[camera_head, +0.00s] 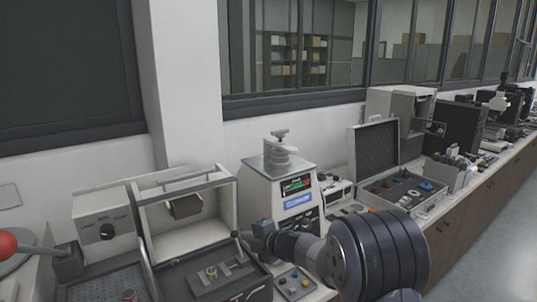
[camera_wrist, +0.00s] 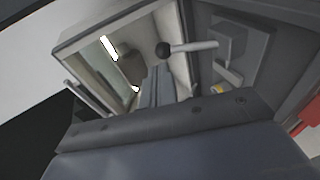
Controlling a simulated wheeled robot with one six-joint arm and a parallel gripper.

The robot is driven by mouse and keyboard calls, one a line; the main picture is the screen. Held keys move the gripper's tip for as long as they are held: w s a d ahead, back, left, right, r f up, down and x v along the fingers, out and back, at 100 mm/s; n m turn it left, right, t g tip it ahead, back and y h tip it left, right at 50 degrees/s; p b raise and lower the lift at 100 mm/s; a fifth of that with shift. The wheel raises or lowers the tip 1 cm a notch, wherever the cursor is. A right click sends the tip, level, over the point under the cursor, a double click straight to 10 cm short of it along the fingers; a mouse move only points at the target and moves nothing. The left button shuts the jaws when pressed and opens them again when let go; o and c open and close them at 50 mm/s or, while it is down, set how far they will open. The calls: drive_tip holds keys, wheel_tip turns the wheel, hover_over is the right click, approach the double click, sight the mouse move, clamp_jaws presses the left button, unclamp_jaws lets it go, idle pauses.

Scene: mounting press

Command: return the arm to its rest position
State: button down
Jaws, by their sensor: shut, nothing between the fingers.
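My gripper (camera_head: 247,240) is at the end of my dark arm, low in the middle of the head view. It is just in front of the white mounting press (camera_head: 262,205) and by the right edge of an open-lidded bench machine (camera_head: 215,262). In the wrist view the narrow grey fingers (camera_wrist: 157,80) are together with nothing between them. Beyond them is a pale-framed opening (camera_wrist: 85,42), and a lever with a black ball knob (camera_wrist: 163,50) shows close to the fingertips. I cannot tell whether the fingers touch anything.
An open case (camera_head: 375,155) stands to the right, with more equipment along the bench. A red ball knob (camera_head: 7,243) is at the left edge. Windows and wall close off the back; the floor at right is clear.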

drive_tip(key=shift+s+f+b, duration=0.35)
drive_tip(key=shift+b, duration=0.3)
drive_tip(key=shift+r, duration=0.15)
